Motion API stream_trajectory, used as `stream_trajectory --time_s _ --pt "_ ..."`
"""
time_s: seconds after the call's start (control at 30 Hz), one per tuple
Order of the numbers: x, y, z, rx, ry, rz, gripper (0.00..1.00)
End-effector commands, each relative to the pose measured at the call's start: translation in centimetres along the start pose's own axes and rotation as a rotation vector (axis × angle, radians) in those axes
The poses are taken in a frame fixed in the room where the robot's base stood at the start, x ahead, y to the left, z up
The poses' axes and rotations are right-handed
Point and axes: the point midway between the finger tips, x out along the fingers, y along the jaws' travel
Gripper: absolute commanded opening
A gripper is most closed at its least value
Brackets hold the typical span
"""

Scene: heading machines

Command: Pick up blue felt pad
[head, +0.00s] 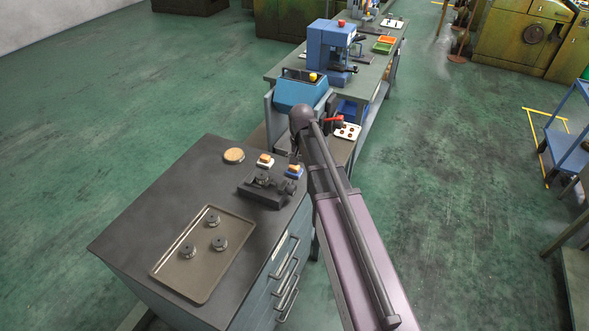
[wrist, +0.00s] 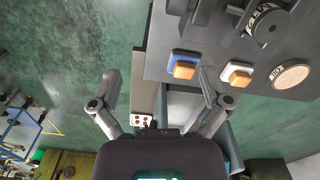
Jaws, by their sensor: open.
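The blue felt pad (head: 293,175) lies near the right edge of the dark cabinet top, with a tan block on it. It also shows in the wrist view (wrist: 185,55), close to the cabinet edge. My gripper (wrist: 159,82) is open, its fingers spread wide with nothing between them. In the wrist view the pad is just beyond the fingertips, nearer the right finger and not touching it. In the head view my arm partly hides the gripper beside the pad.
A white pad with a tan block (head: 265,161) sits close beside the blue one. A round tan disc (head: 234,156), a dark fixture (head: 264,190) and a tray (head: 174,272) with ring-shaped parts share the cabinet top. A blue machine (head: 300,92) stands behind.

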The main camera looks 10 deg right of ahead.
Motion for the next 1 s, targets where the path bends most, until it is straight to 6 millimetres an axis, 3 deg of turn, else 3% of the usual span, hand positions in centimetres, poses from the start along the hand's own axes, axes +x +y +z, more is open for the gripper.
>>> stream_trajectory --time_s 0.03,0.1,0.33,0.5,1.0 --pt "-0.6 -1.0 -2.5 0.034 0.0 0.0 0.97" --pt "-0.9 -1.9 -4.6 0.082 0.0 0.0 0.97" --pt "-1.7 -3.7 -9.2 0.202 0.0 0.0 0.97" --pt "-1.8 -4.1 -10.2 0.236 0.0 0.0 0.97" --pt "-1.3 -4.1 -10.2 0.237 0.0 -0.001 0.97"
